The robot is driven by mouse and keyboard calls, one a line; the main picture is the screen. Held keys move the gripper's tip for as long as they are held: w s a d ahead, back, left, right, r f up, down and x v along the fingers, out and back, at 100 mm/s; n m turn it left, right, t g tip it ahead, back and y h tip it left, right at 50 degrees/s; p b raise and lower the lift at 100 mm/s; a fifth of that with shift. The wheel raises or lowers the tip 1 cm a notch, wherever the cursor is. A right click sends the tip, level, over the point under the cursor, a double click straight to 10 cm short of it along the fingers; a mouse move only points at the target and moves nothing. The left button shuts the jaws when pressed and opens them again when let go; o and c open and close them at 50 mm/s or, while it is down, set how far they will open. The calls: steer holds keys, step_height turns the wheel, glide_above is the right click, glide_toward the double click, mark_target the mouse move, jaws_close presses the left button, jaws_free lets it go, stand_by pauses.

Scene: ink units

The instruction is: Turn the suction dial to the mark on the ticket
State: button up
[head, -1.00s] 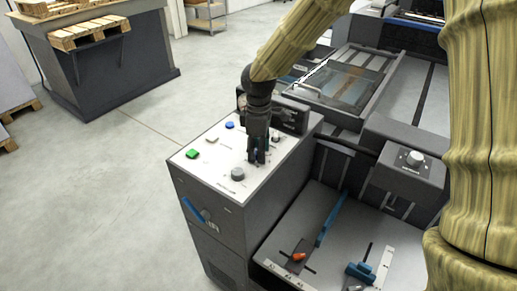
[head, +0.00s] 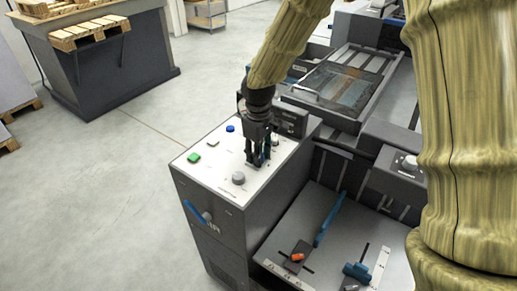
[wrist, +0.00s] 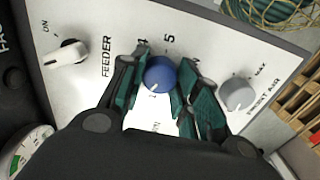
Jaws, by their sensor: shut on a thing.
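In the wrist view a round blue dial (wrist: 160,73) sits on the white panel between my gripper's two dark, teal-padded fingers (wrist: 160,85). My gripper is shut on its sides. A pale mark shows on the dial's lower edge, and a 5 is printed above it. A 4 is partly covered by the left finger, and the dial's name is mostly hidden. In the head view my gripper (head: 258,158) points down onto the sloping white panel (head: 215,165) and hides the dial. I cannot make out the ticket.
A gauge (wrist: 30,150) is at lower left. Green (head: 194,158) and blue buttons (head: 230,128) share the panel. Open floor lies left of the machine.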

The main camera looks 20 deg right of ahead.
steer(key=m+p, duration=0.1)
steer(key=m, duration=0.1)
steer(key=m+p, duration=0.2)
steer(key=m, duration=0.1)
steer(key=shift+r+m, duration=0.2)
steer(key=shift+m, duration=0.1)
steer(key=m+p, duration=0.3)
steer(key=m, duration=0.2)
steer(key=shift+m, duration=0.3)
steer(key=m+p, duration=0.2)
steer(key=m, duration=0.4)
steer(key=shift+w+p, duration=0.1)
steer(key=shift+p, duration=0.3)
steer(key=shift+f+m+p, duration=0.1)
steer(key=shift+m+p, duration=0.9)
steer(key=shift+m, duration=1.4)
steer(key=o, duration=1.1)
steer(key=shift+c, duration=0.2)
step_height(320, 180, up, 12)
